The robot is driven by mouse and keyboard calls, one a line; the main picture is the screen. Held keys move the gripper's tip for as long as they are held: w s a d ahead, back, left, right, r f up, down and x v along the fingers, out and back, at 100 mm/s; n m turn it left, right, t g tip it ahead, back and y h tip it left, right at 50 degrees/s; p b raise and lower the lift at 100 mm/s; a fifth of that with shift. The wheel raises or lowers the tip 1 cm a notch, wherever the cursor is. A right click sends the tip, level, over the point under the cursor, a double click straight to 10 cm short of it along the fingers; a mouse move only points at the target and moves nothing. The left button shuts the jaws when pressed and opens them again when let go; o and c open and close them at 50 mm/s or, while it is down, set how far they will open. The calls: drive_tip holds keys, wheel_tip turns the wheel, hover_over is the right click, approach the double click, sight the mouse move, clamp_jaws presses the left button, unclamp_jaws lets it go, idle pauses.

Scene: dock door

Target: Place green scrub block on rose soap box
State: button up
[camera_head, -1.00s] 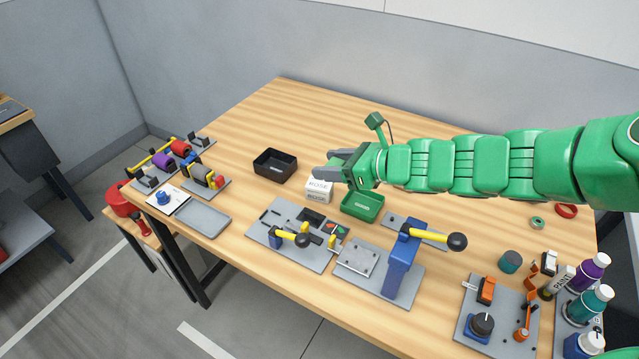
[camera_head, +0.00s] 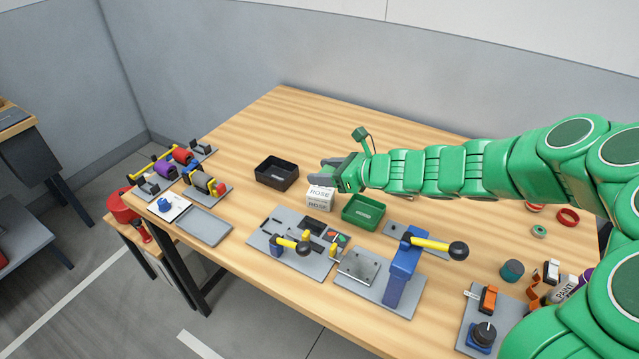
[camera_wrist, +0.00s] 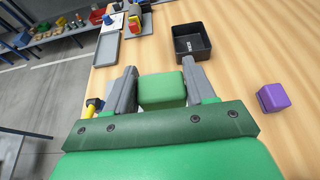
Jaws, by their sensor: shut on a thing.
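The green scrub block (camera_wrist: 162,90) is between the two grey fingers of my gripper (camera_wrist: 157,88) in the wrist view. My gripper (camera_head: 328,171) is shut on it. In the head view the block is mostly hidden by the fingers and wrist. The rose soap box (camera_head: 319,197) is white with "ROSE" lettering and stands on the wooden table. My gripper is right over or just behind the box's top in the head view; I cannot tell whether the block touches it. The box does not show in the wrist view.
A green tray (camera_head: 363,222) stands close right of the box, and a black tray (camera_head: 294,176) to its left. A purple block (camera_wrist: 273,97) lies to the right in the wrist view. Clamp fixtures (camera_head: 404,275) fill the front edge. The back left of the table is clear.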

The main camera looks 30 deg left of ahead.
hover_over(320, 191)
wheel_tip(320, 191, down, 6)
drive_tip(key=shift+s+f, duration=0.1)
drive_tip(key=shift+f, duration=1.75)
drive_tip(key=shift+f, duration=0.1)
drive_tip(key=o, duration=1)
drive_tip(key=shift+v, duration=6)
drive_tip(key=shift+r, duration=0.2)
